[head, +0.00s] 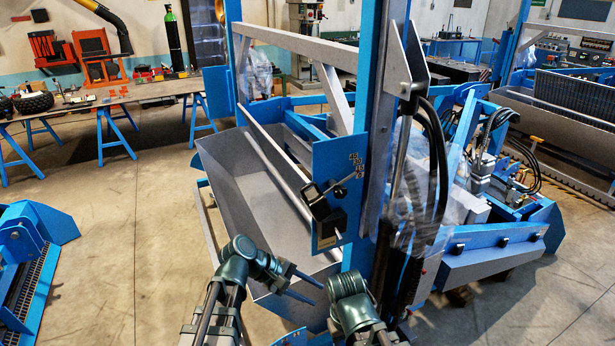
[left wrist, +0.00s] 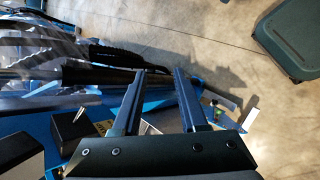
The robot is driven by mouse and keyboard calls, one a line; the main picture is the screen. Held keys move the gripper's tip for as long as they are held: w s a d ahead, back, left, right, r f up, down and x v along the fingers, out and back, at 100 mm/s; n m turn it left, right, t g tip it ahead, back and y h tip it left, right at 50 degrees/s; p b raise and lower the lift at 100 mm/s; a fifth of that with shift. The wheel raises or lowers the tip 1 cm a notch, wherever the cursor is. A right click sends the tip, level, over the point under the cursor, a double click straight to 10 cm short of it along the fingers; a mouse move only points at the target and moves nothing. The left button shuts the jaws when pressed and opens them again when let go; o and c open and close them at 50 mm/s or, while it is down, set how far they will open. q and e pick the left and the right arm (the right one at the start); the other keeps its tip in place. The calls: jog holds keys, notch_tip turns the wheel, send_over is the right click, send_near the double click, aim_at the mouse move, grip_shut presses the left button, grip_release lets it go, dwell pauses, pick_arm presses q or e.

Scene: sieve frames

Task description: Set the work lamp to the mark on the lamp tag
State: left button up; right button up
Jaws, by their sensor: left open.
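A black lamp-like unit (head: 325,207) with a small lever (head: 346,184) on its upper right is mounted on a blue upright plate in the head view. A tan label (head: 327,242) shows below it; its marking is too small to read. I cannot tell for sure which part is the lamp tag. My left gripper (head: 319,294) is below the unit, apart from it, open and empty. In the left wrist view its two fingers (left wrist: 160,72) stand apart with nothing between them. A black box (left wrist: 72,131) lies left of them. My right arm is at the bottom; its fingers do not show.
A blue post (head: 375,130) rises beside the unit, with black hoses (head: 437,150) to its right. A grey trough (head: 232,190) lies to the left. A workbench (head: 110,100) stands at the back left.

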pick_arm(q)
jog(key=w+a+r+n+t+h+p, duration=0.2)
jog(key=w+a+r+n+t+h, duration=0.25)
jog(key=r, duration=0.55)
jog(key=n+t+h+p, duration=0.1)
jog(key=n+t, duration=0.3)
jog(key=n, duration=0.5)
send_near(304, 188)
jog(key=x, duration=1.1)
pick_arm(e)
notch_tip(304, 188, up, 4)
jog(key=shift+r, duration=0.2)
pick_arm(q)
jog(key=shift+c, duration=0.2)
grip_shut()
jog(key=shift+w+a, duration=0.1)
jog(key=shift+a, duration=0.05)
